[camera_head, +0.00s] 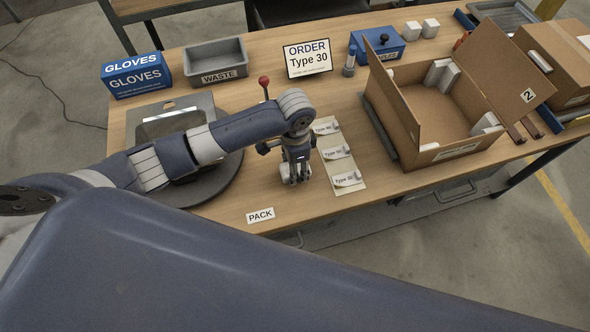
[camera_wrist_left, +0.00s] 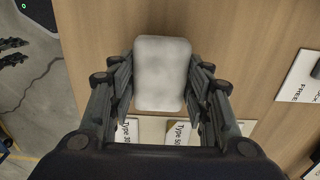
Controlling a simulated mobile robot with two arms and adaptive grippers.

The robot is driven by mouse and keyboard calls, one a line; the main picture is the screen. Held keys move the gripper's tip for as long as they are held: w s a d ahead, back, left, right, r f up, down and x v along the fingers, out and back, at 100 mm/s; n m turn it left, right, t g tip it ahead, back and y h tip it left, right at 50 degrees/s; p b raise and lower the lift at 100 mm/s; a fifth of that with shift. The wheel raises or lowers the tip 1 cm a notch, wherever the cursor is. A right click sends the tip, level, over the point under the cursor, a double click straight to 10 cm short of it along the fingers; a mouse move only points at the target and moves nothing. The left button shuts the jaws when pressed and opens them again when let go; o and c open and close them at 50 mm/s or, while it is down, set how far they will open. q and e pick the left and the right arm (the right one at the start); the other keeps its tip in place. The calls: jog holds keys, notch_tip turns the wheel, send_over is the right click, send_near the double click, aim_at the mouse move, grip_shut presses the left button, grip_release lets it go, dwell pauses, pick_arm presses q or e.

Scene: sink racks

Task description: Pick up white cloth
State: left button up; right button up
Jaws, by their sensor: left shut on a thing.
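The white cloth (camera_wrist_left: 162,73) is a pale, rounded rectangular piece that looks more like a padded block than a spread cloth. It sits between the two dark fingers of my left gripper (camera_wrist_left: 161,85) in the wrist view, and the fingers press on its left and right sides. In the head view my left gripper (camera_head: 295,176) points down at the wooden table, left of the card strip. The fingers mostly cover the cloth there, and I cannot tell whether it touches the table. My right gripper is out of view.
A card strip (camera_head: 331,140) with type labels lies right of the gripper. An open cardboard box (camera_head: 404,105) stands at the right. A waste tray (camera_head: 216,74), gloves box (camera_head: 137,76) and order sign (camera_head: 307,59) stand behind. A PACK label (camera_head: 260,215) lies near the front edge.

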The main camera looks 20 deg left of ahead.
pick_arm(q)
jog(key=s+a, duration=0.2)
jog(key=s, duration=0.2)
jog(key=s+a+r+b, duration=0.1)
jog(key=s+a, duration=0.1)
jog(key=s, duration=0.3)
jog(key=s+a+r+b, duration=0.1)
jog(key=s+a, duration=0.2)
jog(key=s, duration=0.2)
jog(key=shift+s+r, duration=0.2)
jog(key=shift+s, duration=0.05)
